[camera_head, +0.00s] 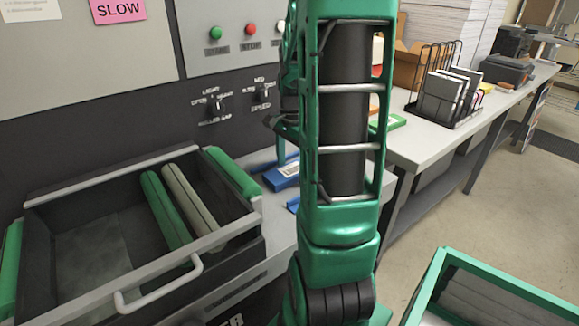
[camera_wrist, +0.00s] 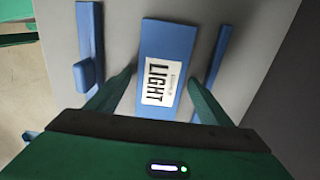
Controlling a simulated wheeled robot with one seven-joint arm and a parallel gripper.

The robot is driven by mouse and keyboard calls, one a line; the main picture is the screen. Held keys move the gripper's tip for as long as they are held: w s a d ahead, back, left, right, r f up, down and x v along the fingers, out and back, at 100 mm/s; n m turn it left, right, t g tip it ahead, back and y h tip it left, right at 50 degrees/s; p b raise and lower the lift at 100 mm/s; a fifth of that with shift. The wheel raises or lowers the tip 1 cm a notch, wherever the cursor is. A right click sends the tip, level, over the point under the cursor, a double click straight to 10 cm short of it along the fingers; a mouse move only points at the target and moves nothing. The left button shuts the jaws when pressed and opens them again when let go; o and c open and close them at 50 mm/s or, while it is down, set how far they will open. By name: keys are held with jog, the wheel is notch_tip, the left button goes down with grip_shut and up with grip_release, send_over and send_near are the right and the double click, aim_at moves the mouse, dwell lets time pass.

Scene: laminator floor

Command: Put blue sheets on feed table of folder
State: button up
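A flat blue piece (camera_wrist: 165,35) with a white label reading "LIGHT" lies on a grey surface in the wrist view. I cannot tell whether it is a stack of sheets. My gripper (camera_wrist: 159,78) is open, with its green fingers on either side of the blue piece. I cannot tell whether the fingertips touch its edges. In the head view, a blue piece with a pale label (camera_head: 286,175) shows on the table just left of my arm, partly hidden by it. I cannot identify the folder's feed table.
Blue rails (camera_wrist: 90,40) flank the labelled piece in the wrist view. A dark machine with an open tray (camera_head: 100,240) and green and grey rollers stands at left. A long table (camera_head: 425,142) with a black wire rack (camera_head: 445,105) runs right. A green-rimmed bin (camera_head: 510,285) stands lower right.

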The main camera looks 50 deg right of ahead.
aim_at(292, 169)
notch_tip(292, 169, up, 12)
jog(key=shift+r, duration=0.15)
dwell(0.7)
dwell(0.5)
